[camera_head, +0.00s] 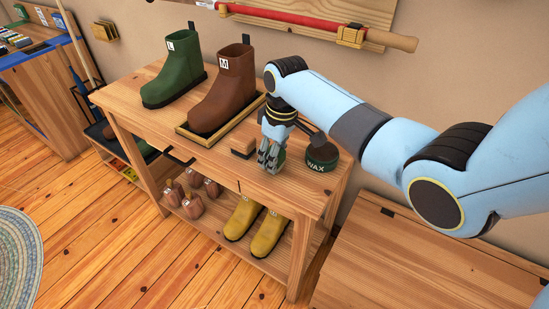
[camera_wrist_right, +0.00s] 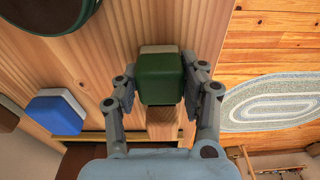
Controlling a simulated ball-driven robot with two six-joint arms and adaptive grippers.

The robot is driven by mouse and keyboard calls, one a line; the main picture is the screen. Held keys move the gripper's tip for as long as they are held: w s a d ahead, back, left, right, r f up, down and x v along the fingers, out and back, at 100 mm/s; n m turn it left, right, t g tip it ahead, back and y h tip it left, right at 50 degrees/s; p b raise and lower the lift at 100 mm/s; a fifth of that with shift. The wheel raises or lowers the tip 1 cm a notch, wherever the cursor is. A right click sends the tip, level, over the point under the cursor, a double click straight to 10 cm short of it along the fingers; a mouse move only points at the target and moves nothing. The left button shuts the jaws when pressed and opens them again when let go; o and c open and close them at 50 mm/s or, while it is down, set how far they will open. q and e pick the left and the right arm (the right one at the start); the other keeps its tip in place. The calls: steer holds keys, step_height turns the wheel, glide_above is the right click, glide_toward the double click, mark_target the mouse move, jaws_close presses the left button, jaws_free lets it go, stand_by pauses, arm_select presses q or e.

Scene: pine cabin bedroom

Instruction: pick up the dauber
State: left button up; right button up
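My right gripper (camera_head: 269,160) points down over the bench top, left of the wax tin (camera_head: 321,154). In the right wrist view its two fingers (camera_wrist_right: 160,78) stand on either side of a small green block with a pale far edge, which looks like the dauber (camera_wrist_right: 160,80). The fingertips lie very close to its sides; I cannot tell whether they press on it. A wooden piece (camera_wrist_right: 162,122) shows just below the green block. In the head view the fingers mostly hide the block. My left gripper is not in view.
The bench (camera_head: 150,83) also holds a green boot (camera_head: 176,70), a brown boot (camera_head: 224,90) on a tray, and a small block (camera_head: 243,148) left of the gripper. Yellow boots (camera_head: 243,218) stand on the lower shelf. A wooden chest (camera_head: 420,270) is at the right.

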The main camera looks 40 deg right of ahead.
steer(key=c, duration=0.5)
steer(key=shift+r, duration=0.4)
steer(key=shift+c, duration=0.2)
steer(key=r, duration=0.3)
steer(key=shift+s+d+r, duration=0.2)
steer(key=shift+s+r, duration=0.15)
steer(key=s+d+r+p, duration=0.1)
steer(key=s+d+r, duration=0.3)
steer(key=s, duration=0.6)
step_height(320, 180, up, 2)
steer(key=shift+r, duration=0.25)
steer(key=shift+d, duration=0.1)
steer(key=o, duration=0.5)
steer(key=c, duration=0.3)
